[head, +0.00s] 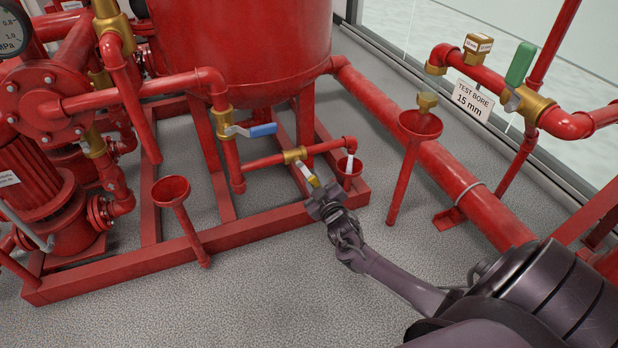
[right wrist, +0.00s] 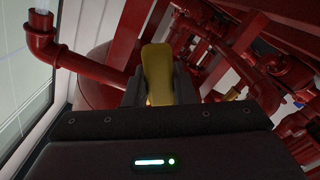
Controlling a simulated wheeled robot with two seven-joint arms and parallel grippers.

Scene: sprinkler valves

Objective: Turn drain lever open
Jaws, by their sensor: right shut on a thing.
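The drain lever is a small handle with a yellow grip (head: 313,181) on a brass valve (head: 294,155) in the low red drain pipe. My right gripper (head: 322,196) is at the handle's end in the head view. In the right wrist view the yellow grip (right wrist: 158,75) stands between the fingers of my right gripper (right wrist: 160,92), which are shut on it. The lever slants down and toward the front right, across the line of its pipe. The gripper hides the tip of the handle. My left gripper is in neither view.
A blue-handled valve (head: 250,130) is on the pipe to the left. Red funnels stand at left (head: 171,190) and right (head: 420,124), and a small one (head: 349,167) sits below the drain outlet. A green-handled valve (head: 520,65) is at upper right. The front floor is clear.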

